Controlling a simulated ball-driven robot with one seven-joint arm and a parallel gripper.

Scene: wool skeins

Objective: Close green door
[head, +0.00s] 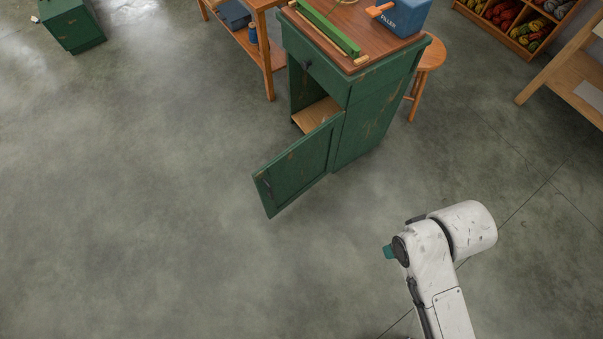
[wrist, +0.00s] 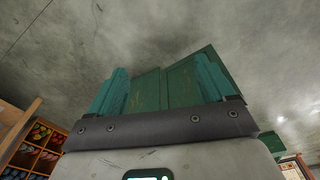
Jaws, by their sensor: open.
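The green door (head: 298,168) is the lower door of a worn green cabinet (head: 366,118) and stands wide open. It is swung out to the front left, with a small dark handle near its free edge. A wooden shelf shows inside the opening. My gripper (wrist: 160,76) is open and empty in the wrist view, with teal fingers on both sides. Green panels of the cabinet and door (wrist: 190,80) show between and behind the fingers, apart from them. In the head view only a teal bit of my gripper (head: 388,252) shows, right of and nearer than the door.
The cabinet top holds a blue box (head: 402,16) and a green bar (head: 328,27). A wooden stool (head: 432,54) stands behind right, a wooden table (head: 268,52) behind left. A yarn shelf (head: 520,40) is at the far right. The floor around the door is clear.

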